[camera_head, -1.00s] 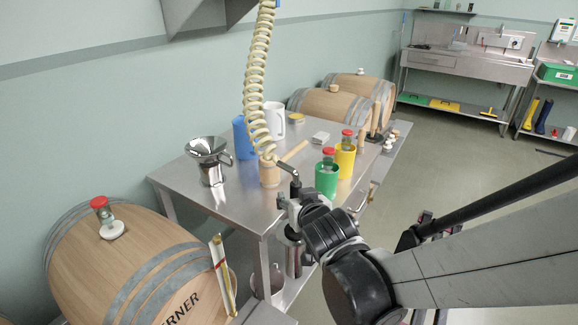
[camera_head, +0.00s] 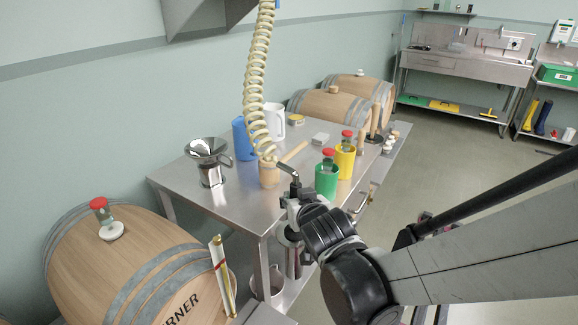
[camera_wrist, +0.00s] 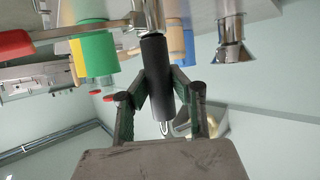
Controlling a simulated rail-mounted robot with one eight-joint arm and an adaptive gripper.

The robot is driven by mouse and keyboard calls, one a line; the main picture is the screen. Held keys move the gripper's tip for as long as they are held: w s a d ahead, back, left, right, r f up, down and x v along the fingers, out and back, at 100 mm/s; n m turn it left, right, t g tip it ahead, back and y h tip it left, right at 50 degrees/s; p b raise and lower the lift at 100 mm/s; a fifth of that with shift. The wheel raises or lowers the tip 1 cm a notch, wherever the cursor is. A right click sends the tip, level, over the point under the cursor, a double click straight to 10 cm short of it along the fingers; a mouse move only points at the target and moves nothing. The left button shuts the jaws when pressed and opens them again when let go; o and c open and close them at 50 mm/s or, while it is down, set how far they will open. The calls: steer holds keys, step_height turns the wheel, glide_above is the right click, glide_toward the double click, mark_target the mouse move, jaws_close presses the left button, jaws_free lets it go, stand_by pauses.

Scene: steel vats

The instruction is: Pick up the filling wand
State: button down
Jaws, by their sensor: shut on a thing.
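In the wrist view the wand's black cylindrical handle (camera_wrist: 155,70) stands between my fingers. My gripper (camera_wrist: 160,88) is shut on this handle, one finger on each side. In the head view my gripper (camera_head: 297,203) is at the table's front edge, and my wrist partly hides it and the wand's lower part.
A green cup (camera_head: 327,180) and a yellow cup (camera_head: 345,161) stand close to the right of the wand. A barrel (camera_head: 130,265) lies front left. The floor at right is open.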

steer(key=shift+r, duration=0.1)
step_height(320, 180, up, 18)
steer(key=p, duration=0.3)
steer(key=shift+p, duration=0.3)
steer(key=c, duration=2.2)
jaws_free()
jaws_close()
